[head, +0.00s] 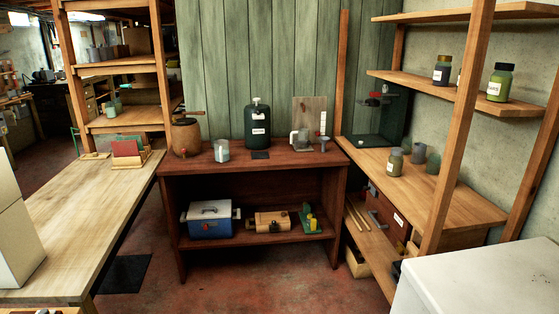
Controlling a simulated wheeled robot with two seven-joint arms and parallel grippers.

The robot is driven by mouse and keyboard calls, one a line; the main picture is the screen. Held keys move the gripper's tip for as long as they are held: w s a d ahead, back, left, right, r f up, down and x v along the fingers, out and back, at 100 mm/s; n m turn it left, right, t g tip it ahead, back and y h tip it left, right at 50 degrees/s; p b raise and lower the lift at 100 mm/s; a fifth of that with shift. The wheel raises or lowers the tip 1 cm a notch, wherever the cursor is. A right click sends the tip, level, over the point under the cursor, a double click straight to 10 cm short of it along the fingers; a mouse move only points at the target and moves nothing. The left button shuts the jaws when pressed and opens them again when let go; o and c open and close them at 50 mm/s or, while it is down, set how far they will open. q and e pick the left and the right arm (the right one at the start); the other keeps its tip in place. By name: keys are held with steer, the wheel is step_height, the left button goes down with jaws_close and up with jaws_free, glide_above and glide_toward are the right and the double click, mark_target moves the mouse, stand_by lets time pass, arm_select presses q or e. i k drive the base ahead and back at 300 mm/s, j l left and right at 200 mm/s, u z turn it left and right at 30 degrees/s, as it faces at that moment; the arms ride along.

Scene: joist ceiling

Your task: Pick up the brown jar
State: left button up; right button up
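No jar is plainly marked as the brown one. A brown, rounded wooden vessel (186,138) with a small tap stands upright at the left end of the red-brown table (268,170). A small olive-brown jar (396,163) with a pale label stands on the right wooden bench (450,195). On the shelf above it stand a dark jar with a white label (442,71) and a green labelled jar (500,84). Neither of my grippers is in view.
A dark green canister (257,125) and a clear container (222,151) stand on the red-brown table. A blue-and-white cooler (210,220) sits on its lower shelf. A long pale table (80,215) is at left. Red floor (250,275) lies open in the middle.

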mark_target(396, 163)
steer(key=i+u, duration=0.1)
steer(key=i, duration=1.35)
steer(key=i+z, duration=0.2)
steer(key=i, duration=1.25)
steer(key=j+z, duration=0.1)
steer(key=z, duration=2.55)
